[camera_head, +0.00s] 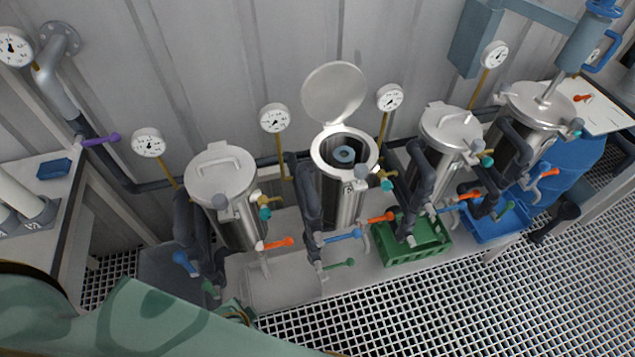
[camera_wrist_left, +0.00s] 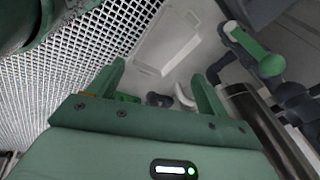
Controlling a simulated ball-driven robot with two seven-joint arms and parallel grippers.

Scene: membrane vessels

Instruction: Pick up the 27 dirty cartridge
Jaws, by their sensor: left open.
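The second vessel from the left (camera_head: 343,200) stands with its round lid (camera_head: 335,92) swung up. Inside its mouth sits a dark round piece with a pale blue-grey ring (camera_head: 344,155), which looks like the top of a cartridge. I cannot read a number 27 on it or tell whether it is dirty. My left gripper (camera_wrist_left: 158,75) is open, with nothing between its fingers, in the left wrist view. In the head view my green left arm covers the lower left, and its fingers are mostly hidden. My right gripper is not in view.
Closed steel vessels stand left (camera_head: 225,195) and right (camera_head: 450,135) of the open one, with pipes and coloured valve handles in front. A green crate (camera_head: 415,250) and blue crate (camera_head: 500,225) sit low. A left bench (camera_head: 45,180) holds pale cylinders. Grating floor (camera_head: 420,310) is clear in front.

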